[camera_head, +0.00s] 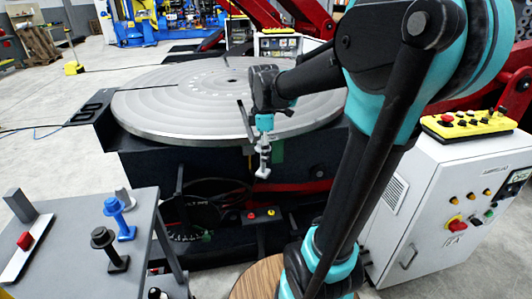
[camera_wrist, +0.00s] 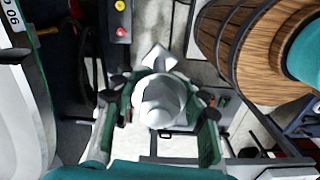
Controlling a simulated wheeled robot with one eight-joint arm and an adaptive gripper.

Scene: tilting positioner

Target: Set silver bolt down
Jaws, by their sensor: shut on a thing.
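The silver bolt (camera_head: 263,170) hangs below my gripper (camera_head: 264,148) in the head view, in the air in front of the large round turntable. In the wrist view the silver bolt (camera_wrist: 160,100) sits between the two green-sided fingers of my gripper (camera_wrist: 160,108), which is shut on it. The bolt's head faces the wrist camera, and a squarish end shows beyond it. Nothing supports the bolt from below.
A grey table (camera_head: 85,240) at lower left carries a blue bolt (camera_head: 118,218), a black bolt (camera_head: 110,250), a small grey piece behind them and a red button (camera_head: 26,241). The round turntable (camera_head: 190,100) lies behind my gripper. A white control cabinet (camera_head: 430,190) stands right.

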